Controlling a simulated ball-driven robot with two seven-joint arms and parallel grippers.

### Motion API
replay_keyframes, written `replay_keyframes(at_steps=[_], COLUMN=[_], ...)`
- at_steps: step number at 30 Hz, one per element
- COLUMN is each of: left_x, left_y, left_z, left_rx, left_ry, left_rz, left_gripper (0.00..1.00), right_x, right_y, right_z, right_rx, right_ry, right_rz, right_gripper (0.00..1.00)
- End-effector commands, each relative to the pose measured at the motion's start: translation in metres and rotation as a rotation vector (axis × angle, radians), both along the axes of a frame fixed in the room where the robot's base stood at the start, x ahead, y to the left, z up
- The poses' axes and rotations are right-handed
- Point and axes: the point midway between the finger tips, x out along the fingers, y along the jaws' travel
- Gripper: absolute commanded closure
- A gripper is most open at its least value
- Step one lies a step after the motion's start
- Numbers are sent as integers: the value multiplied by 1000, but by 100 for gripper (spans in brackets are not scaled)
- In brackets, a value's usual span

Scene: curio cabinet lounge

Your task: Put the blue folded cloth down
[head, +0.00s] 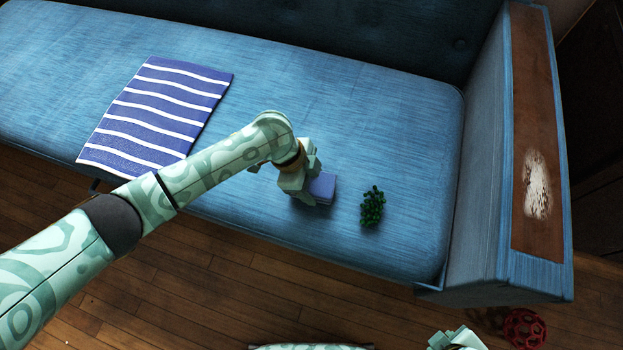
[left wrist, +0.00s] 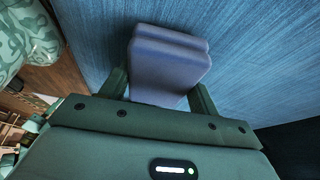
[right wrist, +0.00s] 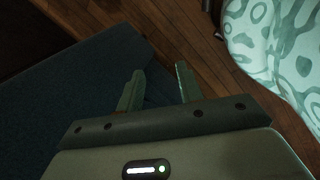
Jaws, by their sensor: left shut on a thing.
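The blue folded cloth (head: 322,188) is a small purple-blue folded block at the front part of the blue sofa seat. My left gripper (head: 309,184) is shut on it. In the left wrist view the cloth (left wrist: 168,60) sits between the two fingers and sticks out beyond them, over the blue seat fabric. I cannot tell whether its underside touches the seat. My right gripper (right wrist: 157,85) is open and empty in the right wrist view, near a dark blue surface and the wooden floor. In the head view only a bit of it shows at the bottom edge.
A green bunch of grapes (head: 372,206) lies on the seat (head: 400,130) just right of the cloth. A striped blue-and-white cloth (head: 157,115) lies flat to the left. The sofa's armrest (head: 535,120) bounds the right. A red openwork ball (head: 524,328) is on the floor.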

Motion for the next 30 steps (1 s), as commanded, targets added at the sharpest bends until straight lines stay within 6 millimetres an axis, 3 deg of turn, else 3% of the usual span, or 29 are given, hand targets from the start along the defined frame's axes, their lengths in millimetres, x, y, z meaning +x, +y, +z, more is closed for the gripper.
replay_keyframes(at_steps=[2, 3, 5, 17, 22, 26, 30], left_x=[-2, -2, -2, -6, -5, -1, 1], left_y=[1, 1, 2, 2, 4, 11, 17], left_z=[-5, -5, -6, -9, 5, 33, 45], left_rx=[5, 6, 6, 11, 12, 8, 6], left_ry=[3, 3, 5, 13, 11, 0, 1], left_rz=[0, 0, 0, -4, -3, -1, -1], left_gripper=[80, 33, 17, 17, 17, 17, 17], right_x=[1, 1, 1, -2, -1, -21, -52], right_y=[2, 2, 2, 2, 2, -24, -21], right_z=[0, 0, -1, -1, 3, 4, -29], right_rx=[6, 6, 7, 5, 6, -82, -47], right_ry=[-4, -5, -4, 3, -4, 84, 133], right_rz=[-1, -2, -2, -2, -2, 18, -3], right_gripper=[64, 64, 64, 64, 64, 64, 64])
